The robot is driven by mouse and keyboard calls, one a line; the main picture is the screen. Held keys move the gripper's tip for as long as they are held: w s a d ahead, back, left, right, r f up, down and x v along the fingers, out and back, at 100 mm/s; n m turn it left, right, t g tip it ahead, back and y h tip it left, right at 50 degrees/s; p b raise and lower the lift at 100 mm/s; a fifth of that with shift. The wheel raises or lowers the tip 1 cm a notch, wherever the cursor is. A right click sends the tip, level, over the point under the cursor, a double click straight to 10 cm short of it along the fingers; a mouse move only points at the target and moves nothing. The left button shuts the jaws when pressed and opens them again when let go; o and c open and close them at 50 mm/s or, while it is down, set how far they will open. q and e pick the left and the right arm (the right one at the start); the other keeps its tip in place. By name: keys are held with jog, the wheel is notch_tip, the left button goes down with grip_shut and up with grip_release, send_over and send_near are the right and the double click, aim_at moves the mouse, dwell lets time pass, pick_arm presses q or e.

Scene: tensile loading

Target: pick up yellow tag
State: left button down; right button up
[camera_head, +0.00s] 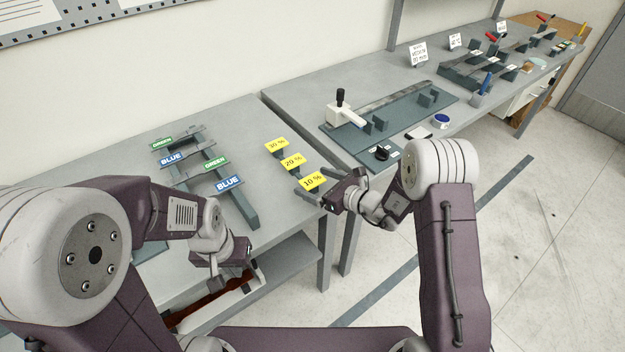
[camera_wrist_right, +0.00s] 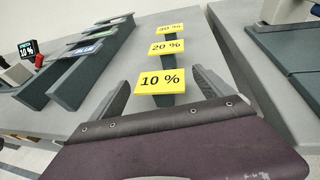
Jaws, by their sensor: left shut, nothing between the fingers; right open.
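Three yellow tags stand in a row on the grey table, each on a dark holder. The nearest to me reads 10 % (camera_head: 311,181), the middle one 20 % (camera_head: 293,162), and the far one 30 % (camera_head: 276,146). In the right wrist view the 10 % tag (camera_wrist_right: 162,81) lies between the two fingers in the picture, with the 20 % tag (camera_wrist_right: 166,47) beyond it. My right gripper (camera_head: 337,182) is open and empty, close to the right of the 10 % tag. I cannot tell whether it touches. My left gripper (camera_head: 214,277) is shut and empty near the table's front edge.
A dark rack with blue and green labels (camera_head: 228,183) stands left of the tags. A second table at the right carries a dark plate with a white, black-handled fixture (camera_head: 345,113). A gap (camera_head: 290,120) separates the tables.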

aim_at(313, 180)
jog(key=shift+w+a+f, duration=0.25)
jog(key=shift+w+a, duration=0.25)
jog(key=c, duration=1.3)
jog(key=shift+r, duration=0.6)
notch_tip(313, 180, up, 3)
jog(key=shift+f, duration=0.15)
jog(key=s+d+r, duration=0.6)
jog(key=s+r, duration=0.1)
jog(key=s, duration=0.2)
jog(key=shift+s+d+r, duration=0.15)
jog(key=shift+s+d, duration=0.2)
